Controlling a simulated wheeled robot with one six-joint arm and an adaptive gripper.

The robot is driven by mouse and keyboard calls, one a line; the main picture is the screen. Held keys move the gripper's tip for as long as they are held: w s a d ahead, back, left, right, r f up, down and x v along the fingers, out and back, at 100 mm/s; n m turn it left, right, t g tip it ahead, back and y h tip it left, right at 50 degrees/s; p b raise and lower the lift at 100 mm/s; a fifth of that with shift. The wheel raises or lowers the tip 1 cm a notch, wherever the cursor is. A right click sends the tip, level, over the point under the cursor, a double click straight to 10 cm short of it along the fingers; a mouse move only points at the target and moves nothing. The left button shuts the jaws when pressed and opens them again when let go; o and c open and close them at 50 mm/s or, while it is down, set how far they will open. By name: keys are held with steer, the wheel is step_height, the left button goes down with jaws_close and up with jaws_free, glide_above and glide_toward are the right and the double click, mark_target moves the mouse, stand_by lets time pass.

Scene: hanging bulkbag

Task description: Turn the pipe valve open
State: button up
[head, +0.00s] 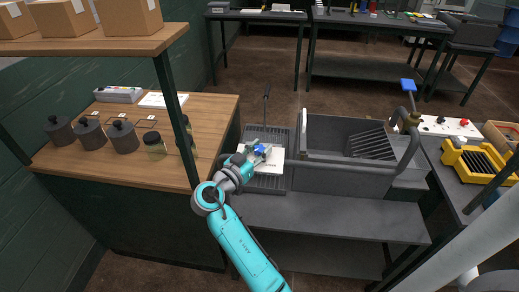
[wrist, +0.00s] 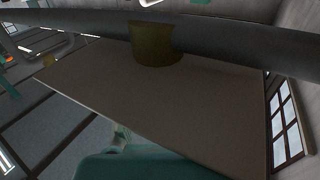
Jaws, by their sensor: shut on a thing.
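My gripper (head: 258,152) is at the end of my teal arm, over the ribbed drainboard left of the sink. It is shut on a small blue part, which looks like a valve handle (head: 261,148); the fingers mostly hide it. A pale plate (head: 275,160) shows behind the gripper. The wrist view shows a dark pipe (wrist: 225,35) with a brass-coloured fitting (wrist: 152,45) in front of a pale panel (wrist: 190,95). My fingertips do not show there. Another blue handle (head: 408,86) stands upright above a brass fitting (head: 410,119) at the sink's right.
A deep grey sink (head: 330,178) with a bent pipe along its rim is right of my gripper. A wooden counter (head: 215,120) with dark jars (head: 122,137) and a shelf post (head: 172,100) are at the left. A yellow rack (head: 470,162) is at the right.

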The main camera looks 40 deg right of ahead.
steer(key=o, duration=1.2)
steer(key=shift+f, duration=0.1)
steer(key=shift+c, duration=0.2)
steer(key=s+a, duration=0.2)
steer(key=a, duration=0.9)
steer(key=shift+a, duration=0.4)
